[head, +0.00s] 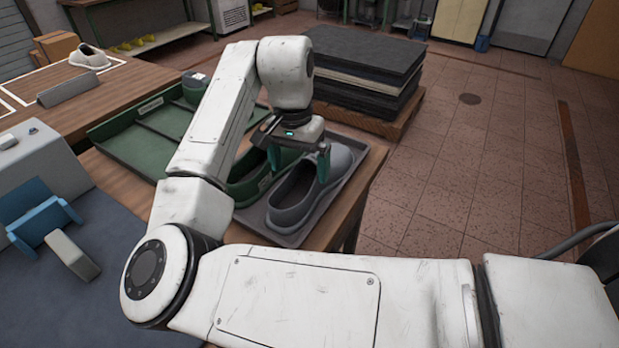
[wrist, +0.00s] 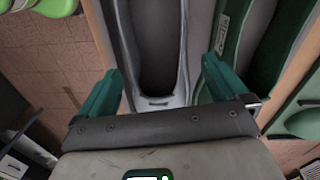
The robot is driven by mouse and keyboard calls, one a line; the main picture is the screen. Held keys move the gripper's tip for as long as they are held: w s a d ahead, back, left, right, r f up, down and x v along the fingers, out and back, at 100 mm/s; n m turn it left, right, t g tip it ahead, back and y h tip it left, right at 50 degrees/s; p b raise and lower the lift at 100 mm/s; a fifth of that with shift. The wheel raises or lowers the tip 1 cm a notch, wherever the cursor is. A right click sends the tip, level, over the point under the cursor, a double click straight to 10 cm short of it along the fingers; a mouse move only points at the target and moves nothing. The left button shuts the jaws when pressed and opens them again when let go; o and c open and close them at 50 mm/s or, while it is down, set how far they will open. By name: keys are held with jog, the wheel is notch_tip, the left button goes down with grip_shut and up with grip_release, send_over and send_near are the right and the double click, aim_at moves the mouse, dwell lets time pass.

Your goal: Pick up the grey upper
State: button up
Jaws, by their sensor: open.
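The grey upper (head: 305,190) is a shoe-shaped piece lying on a shallow grey tray (head: 289,238) on the wooden table. My gripper (head: 300,160) is over its far end, pointing down, with green fingers spread apart. In the wrist view the upper (wrist: 157,98) runs between my two open fingers (wrist: 165,88), its dark opening facing me. Its narrow end lies near the gripper body. I cannot tell whether the fingers touch its sides.
A green shoe-shaped piece (head: 247,186) lies just left of the grey upper, close to my gripper. A green tray (head: 130,143) is farther left. Stacked dark sheets (head: 368,62) on a pallet stand behind. The tiled floor (head: 480,160) at right is clear.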

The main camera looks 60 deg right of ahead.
aim_at(303, 196)
jog(key=shift+s+f, duration=0.15)
jog(key=shift+f, duration=1.2)
jog(key=shift+s+f, duration=0.1)
jog(key=shift+f, duration=1.25)
jog(key=shift+c, duration=0.4)
jog(key=c, duration=0.9)
jog(key=shift+o, duration=0.2)
jog(key=shift+r, duration=0.1)
